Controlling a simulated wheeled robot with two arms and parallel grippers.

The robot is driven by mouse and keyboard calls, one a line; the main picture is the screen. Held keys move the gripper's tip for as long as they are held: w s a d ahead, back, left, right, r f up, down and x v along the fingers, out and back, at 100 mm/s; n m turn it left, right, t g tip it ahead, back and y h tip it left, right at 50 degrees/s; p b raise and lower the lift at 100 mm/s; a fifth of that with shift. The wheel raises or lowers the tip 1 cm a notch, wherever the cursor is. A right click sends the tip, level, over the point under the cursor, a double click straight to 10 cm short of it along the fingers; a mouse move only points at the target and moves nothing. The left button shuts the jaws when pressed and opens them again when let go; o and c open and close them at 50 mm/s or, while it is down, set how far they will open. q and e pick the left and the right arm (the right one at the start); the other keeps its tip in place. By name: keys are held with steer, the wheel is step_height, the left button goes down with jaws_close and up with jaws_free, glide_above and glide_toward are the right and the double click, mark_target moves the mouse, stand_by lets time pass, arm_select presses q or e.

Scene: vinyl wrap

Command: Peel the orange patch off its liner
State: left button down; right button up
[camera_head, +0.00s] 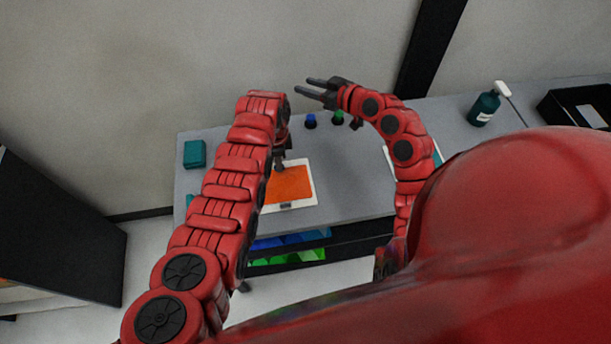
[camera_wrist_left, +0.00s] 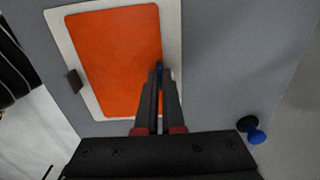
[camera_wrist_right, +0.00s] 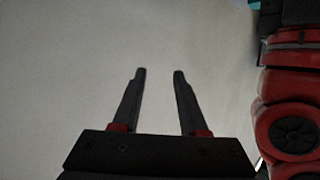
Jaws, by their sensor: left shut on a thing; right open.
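The orange patch (camera_head: 288,188) lies on its white liner (camera_head: 309,196) on the grey table, and both fill the upper left of the left wrist view, patch (camera_wrist_left: 115,55) and liner (camera_wrist_left: 62,38). The patch looks flat there. My left gripper (camera_head: 281,162) points down at the patch's far edge. In the left wrist view its fingers (camera_wrist_left: 160,75) are closed together at that edge, with a small bluish bit between the tips; they hide the pinched spot. My right gripper (camera_head: 311,88) is open and empty, raised beyond the table's back; its fingers (camera_wrist_right: 158,75) are apart.
A small dark block (camera_head: 286,206) sits at the liner's near edge. Blue (camera_head: 311,121) and green (camera_head: 338,117) small items stand at the table's back. A teal box (camera_head: 194,153) is at the left, a spray bottle (camera_head: 484,108) at the right. Coloured bins (camera_head: 290,241) sit below.

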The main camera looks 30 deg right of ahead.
steer(key=s+a+f+n+g, duration=0.4)
steer(key=s+a+n+g, duration=0.15)
steer(key=s, duration=0.45)
steer(key=s+a+f+n+g, duration=0.3)
steer(key=s+a+n+g, duration=0.25)
steer(key=s, duration=0.35)
steer(key=shift+g, duration=0.4)
steer(key=x, duration=0.7)
steer(key=s+x, duration=0.1)
steer(key=x, duration=0.3)
steer(key=shift+w+f, duration=0.1)
steer(key=shift+f, duration=0.4)
steer(key=shift+w+a+f, duration=0.1)
steer(key=shift+f, duration=0.3)
jaws_close()
arm_select(q)
steer(key=shift+r, duration=0.7)
